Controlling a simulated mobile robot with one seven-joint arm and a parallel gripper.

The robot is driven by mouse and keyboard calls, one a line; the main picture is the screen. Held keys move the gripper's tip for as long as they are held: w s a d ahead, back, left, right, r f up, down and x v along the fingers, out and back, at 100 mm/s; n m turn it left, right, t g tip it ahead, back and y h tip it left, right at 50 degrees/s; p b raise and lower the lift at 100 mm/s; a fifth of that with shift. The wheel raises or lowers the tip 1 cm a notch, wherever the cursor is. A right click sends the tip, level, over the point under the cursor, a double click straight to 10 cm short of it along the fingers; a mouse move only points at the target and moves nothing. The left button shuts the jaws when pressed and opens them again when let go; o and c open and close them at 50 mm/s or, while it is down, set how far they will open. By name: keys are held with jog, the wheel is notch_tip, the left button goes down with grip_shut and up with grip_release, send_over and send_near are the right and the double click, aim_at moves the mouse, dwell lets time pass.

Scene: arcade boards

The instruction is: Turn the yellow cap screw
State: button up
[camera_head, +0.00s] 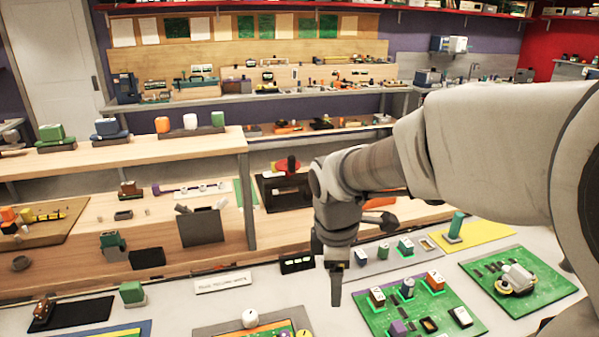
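My gripper (336,287) hangs pointing down at the end of my pale grey arm, above the front of the pale table. Its fingers show edge-on as one narrow dark shape, so I cannot tell whether it is open. Small yellow round spots (303,333) show on a board at the bottom edge, left of and below my gripper. They are cut off by the frame, and I cannot tell whether one is the yellow cap screw. No other part is clearly a yellow cap screw.
A white round knob (250,318) stands on the cut-off board. A green circuit board (455,325) with several blocks lies right of my gripper, another green board (552,262) farther right. A teal cylinder (456,224) stands on a yellow plate (485,237). A white label strip (222,283) lies left.

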aim_at(305, 335)
jog(key=w+a+f+n+g, duration=0.2)
jog(key=w+a+f+n, duration=0.25)
jog(key=f+n, duration=0.25)
jog(key=shift+y, duration=0.4)
jog(key=f, duration=0.5)
jog(key=f+b, duration=0.1)
jog(key=f, duration=1.1)
jog(key=shift+a, duration=0.35)
jog(key=shift+r, duration=0.1)
grip_shut()
